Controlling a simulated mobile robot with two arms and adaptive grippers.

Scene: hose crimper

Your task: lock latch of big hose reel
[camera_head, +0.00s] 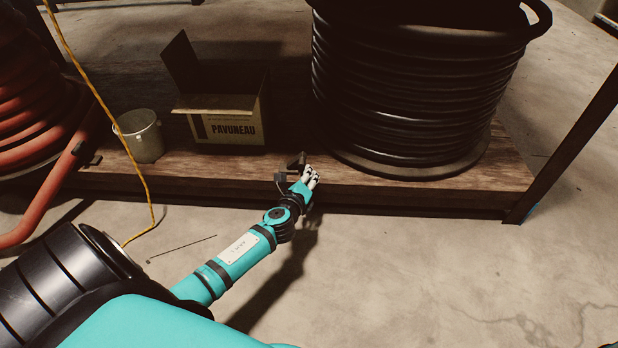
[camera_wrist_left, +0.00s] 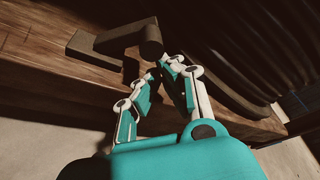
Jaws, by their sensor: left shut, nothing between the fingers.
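The big hose reel (camera_head: 410,95), wound with black hose, stands on the wooden platform at the right of centre. Its dark latch (camera_head: 297,161) sits near the platform's front edge, left of the reel, partly hidden by my gripper. In the left wrist view the latch (camera_wrist_left: 120,38) shows as a dark bar with a rounded end, on the wood beside the coils (camera_wrist_left: 235,45). My left gripper (camera_head: 310,174) is shut and empty. Its fingertips (camera_wrist_left: 165,72) are close to the latch's rounded end; I cannot tell whether they touch. My right gripper is out of view.
A cardboard box (camera_head: 228,130) and a metal bucket (camera_head: 143,136) stand on the platform (camera_head: 420,196) left of the latch. A red hose coil (camera_head: 35,115) and a yellow cord (camera_head: 113,118) are at the left. A dark post (camera_head: 570,145) rises at the right.

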